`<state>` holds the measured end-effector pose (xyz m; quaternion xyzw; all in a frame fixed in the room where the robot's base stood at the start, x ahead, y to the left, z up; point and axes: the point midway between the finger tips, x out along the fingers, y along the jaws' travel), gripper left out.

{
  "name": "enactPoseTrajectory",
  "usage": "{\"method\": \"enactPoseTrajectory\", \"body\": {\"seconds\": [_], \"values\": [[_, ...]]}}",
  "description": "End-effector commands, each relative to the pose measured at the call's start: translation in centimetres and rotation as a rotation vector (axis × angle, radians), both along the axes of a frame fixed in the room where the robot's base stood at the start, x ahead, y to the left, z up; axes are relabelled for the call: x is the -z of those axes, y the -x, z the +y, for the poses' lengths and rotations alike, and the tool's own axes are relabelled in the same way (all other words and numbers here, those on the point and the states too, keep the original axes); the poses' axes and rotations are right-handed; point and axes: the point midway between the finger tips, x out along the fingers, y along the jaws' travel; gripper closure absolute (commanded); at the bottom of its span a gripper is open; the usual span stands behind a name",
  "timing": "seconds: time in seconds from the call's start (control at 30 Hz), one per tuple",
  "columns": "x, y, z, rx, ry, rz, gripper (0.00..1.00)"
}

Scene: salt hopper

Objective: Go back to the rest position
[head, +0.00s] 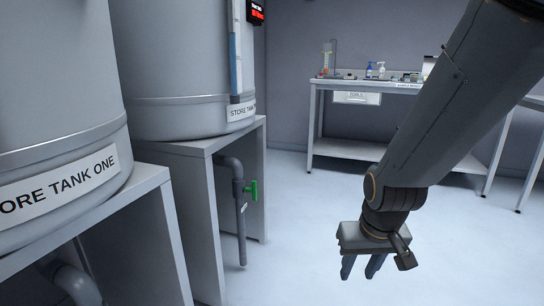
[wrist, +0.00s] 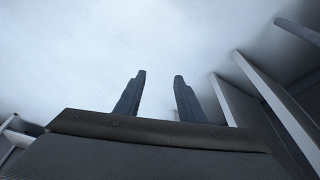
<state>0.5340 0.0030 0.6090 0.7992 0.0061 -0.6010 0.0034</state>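My gripper (head: 361,268) hangs at the end of my arm on the right of the head view, pointing down over bare floor. In the wrist view its two fingers (wrist: 157,100) stand apart with a clear gap between them. Nothing is held between them. The gripper touches nothing in either view.
Store tank one (head: 58,190) and a second tank (head: 185,80) stand on grey stands at the left. A pipe with a green valve handle (head: 251,190) sits under the second. A workbench (head: 345,84) with bottles is at the back. The floor (head: 300,225) between is clear.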

Motion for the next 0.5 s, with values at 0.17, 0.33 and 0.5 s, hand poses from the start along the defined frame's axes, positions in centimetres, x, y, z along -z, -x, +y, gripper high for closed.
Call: {"method": "enactPoseTrajectory", "body": {"seconds": [0.17, 0.33, 0.5], "values": [[0.4, 3.1, 0.6, -0.010, -0.001, 0.056, 0.64], [0.6, 3.6, 3.6, -0.074, -0.009, 0.070, 0.64], [0.8, 4.6, 7.0, -0.150, -0.020, 0.089, 0.64]]}}
